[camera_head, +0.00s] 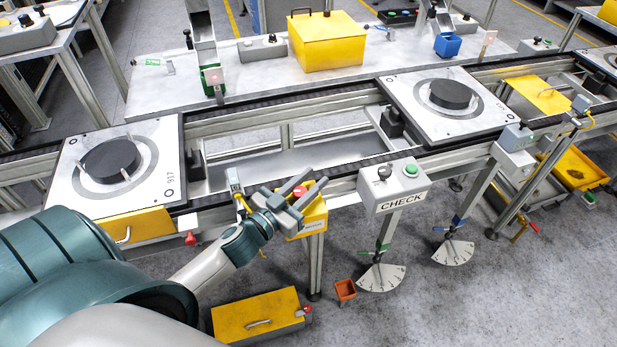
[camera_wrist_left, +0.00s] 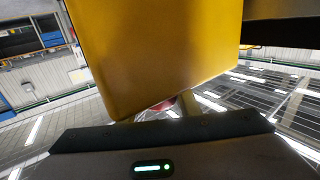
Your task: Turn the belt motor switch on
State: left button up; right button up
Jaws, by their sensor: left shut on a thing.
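A yellow switch box (camera_head: 313,217) is mounted on the front rail of the conveyor, with a red switch knob (camera_head: 299,191) on it. My left gripper (camera_head: 306,186) reaches in from the lower left, and its fingers are shut on the red knob, partly covering it and the box. In the left wrist view the yellow box (camera_wrist_left: 155,55) fills the upper middle. A small part of the red knob (camera_wrist_left: 162,106) shows under its lower edge, beside a gripper finger. The knob's exact angle is hard to tell. My right gripper is not in view.
A grey CHECK box (camera_head: 395,186) stands right of the gripper, with levers over dial plates below. Pallets with black discs sit on the conveyor, one at left (camera_head: 76,185) and one at right (camera_head: 408,100). A yellow drawer box (camera_head: 257,318) is on the floor.

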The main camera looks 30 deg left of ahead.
pick_arm(q)
jog(key=shift+d+m+g+h, duration=0.2)
jog(key=shift+m+h, duration=0.25)
jog(key=shift+h, duration=0.25)
jog(key=shift+d+m+g+h, duration=0.15)
jog(key=shift+m+h, duration=0.3)
jog(key=shift+h, duration=0.25)
jog(key=o, duration=1)
jog(key=shift+o, duration=0.2)
jog(key=shift+r, duration=0.15)
